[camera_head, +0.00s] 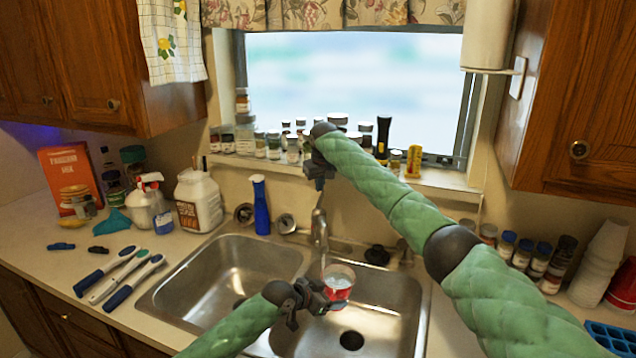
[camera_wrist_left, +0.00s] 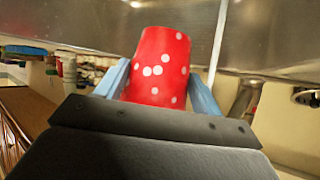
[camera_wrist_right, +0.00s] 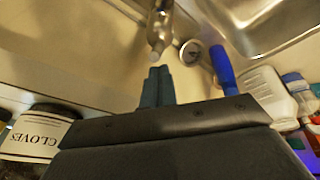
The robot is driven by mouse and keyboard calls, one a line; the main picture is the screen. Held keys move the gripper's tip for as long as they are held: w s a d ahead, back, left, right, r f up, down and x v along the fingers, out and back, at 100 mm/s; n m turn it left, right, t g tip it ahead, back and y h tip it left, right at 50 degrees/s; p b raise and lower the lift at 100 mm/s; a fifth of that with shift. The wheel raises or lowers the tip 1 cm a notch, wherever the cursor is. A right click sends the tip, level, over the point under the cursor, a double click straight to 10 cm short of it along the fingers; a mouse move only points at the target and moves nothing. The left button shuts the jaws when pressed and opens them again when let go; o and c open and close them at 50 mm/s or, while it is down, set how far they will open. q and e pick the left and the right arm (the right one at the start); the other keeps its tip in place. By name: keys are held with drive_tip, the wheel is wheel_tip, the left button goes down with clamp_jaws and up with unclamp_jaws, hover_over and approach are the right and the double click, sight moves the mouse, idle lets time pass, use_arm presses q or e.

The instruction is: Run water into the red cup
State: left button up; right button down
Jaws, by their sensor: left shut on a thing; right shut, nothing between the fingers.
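The red cup (camera_head: 339,290) with white dots is held over the right sink basin, just below and right of the faucet spout. My left gripper (camera_head: 318,296) is shut on it; in the left wrist view the red cup (camera_wrist_left: 160,62) sits between the two blue fingers. The metal faucet (camera_head: 319,230) stands behind the sink. I cannot tell if water is running. My right gripper (camera_head: 320,182) is shut and empty, just above the faucet. In the right wrist view its closed fingers (camera_wrist_right: 157,85) point toward the faucet (camera_wrist_right: 160,25).
A blue bottle (camera_head: 261,207) and a white jug (camera_head: 198,200) stand left of the faucet. Spice jars (camera_head: 293,148) line the sill behind my right gripper. Brushes (camera_head: 120,275) lie on the left counter. The left basin (camera_head: 235,270) is empty.

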idle(0.3)
drive_tip(key=shift+s+d+f, duration=0.15)
drive_tip(key=shift+s+f, duration=0.05)
drive_tip(key=shift+s, duration=0.25)
drive_tip(key=shift+s+d+f, duration=0.15)
drive_tip(key=shift+s, duration=0.25)
use_arm(q)
drive_tip(key=shift+a, duration=0.1)
use_arm(e)
drive_tip(key=shift+f, duration=0.1)
drive_tip(key=w+v, duration=0.1)
drive_tip(key=v, duration=1)
drive_tip(key=shift+w+a+r, duration=0.3)
drive_tip(key=shift+a+r, duration=0.35)
drive_tip(key=shift+a, duration=0.1)
use_arm(q)
drive_tip(key=shift+r, duration=0.1)
idle(0.4)
